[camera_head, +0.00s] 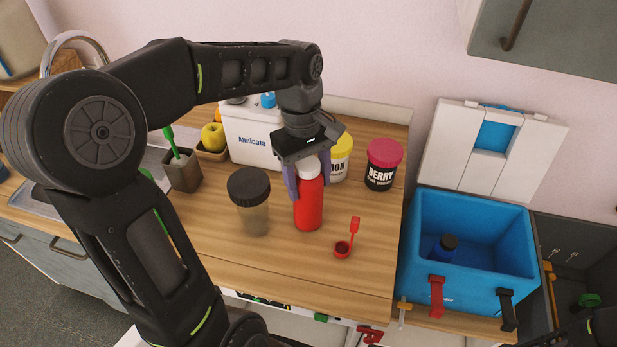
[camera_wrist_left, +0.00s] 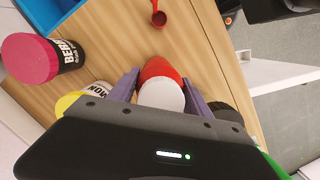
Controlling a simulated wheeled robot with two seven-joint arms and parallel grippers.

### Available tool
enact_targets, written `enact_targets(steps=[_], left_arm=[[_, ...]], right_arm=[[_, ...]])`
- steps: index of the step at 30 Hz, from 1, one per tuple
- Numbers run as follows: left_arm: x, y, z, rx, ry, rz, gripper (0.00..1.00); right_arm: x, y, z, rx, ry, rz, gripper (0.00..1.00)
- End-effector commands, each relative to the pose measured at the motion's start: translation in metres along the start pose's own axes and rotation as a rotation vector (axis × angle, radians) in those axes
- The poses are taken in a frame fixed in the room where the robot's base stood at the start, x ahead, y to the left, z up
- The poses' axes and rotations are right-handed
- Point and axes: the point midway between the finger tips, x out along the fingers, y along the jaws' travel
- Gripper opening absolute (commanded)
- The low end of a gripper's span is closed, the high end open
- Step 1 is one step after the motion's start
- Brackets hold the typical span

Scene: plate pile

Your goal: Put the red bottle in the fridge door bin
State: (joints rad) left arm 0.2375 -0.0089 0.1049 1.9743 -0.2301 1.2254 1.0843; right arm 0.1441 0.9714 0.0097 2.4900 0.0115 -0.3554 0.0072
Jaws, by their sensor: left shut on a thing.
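The red bottle (camera_head: 308,207) with a white cap stands upright on the wooden counter in the head view. My left gripper (camera_head: 306,180) comes down from above and is shut on its upper part, a finger on each side. In the left wrist view the bottle (camera_wrist_left: 160,84) sits between the two purple-grey fingers (camera_wrist_left: 161,92), white cap toward the camera. A fridge door bin cannot be made out in either view. My right gripper does not show; only a dark bit, perhaps of my right arm, is at the lower right edge of the head view.
A dark-lidded jar (camera_head: 250,200) stands left of the bottle. A yellow-lidded jar (camera_head: 341,158) and pink-lidded BERRY jar (camera_head: 383,165) stand behind right. A red scoop (camera_head: 343,248) lies in front. An open blue cooler (camera_head: 412,230) holding a dark-capped bottle (camera_head: 443,248) is at right.

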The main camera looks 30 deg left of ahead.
Motion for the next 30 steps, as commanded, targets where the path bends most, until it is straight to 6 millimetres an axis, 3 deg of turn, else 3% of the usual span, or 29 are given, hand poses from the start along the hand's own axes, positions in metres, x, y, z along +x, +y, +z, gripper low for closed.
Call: enact_targets(steps=[9, 10, 15, 18, 30], left_arm=[[0.003, 0.000, -0.001, 0.001, 0.001, 0.001, 0.00], [0.003, 0.000, -0.001, 0.000, 0.001, 0.000, 0.58], [0.003, 0.000, -0.001, 0.000, 0.001, 0.000, 0.71], [0.003, 0.000, -0.001, 0.000, 0.001, 0.000, 0.79], [-0.007, 0.001, -0.001, 0.000, 0.002, 0.002, 0.79]], right_arm=[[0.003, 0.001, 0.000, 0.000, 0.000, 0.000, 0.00], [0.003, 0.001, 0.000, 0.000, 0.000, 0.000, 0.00], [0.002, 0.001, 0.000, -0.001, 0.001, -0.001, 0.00], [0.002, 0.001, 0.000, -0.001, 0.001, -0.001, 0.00], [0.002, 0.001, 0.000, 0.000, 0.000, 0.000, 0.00]])
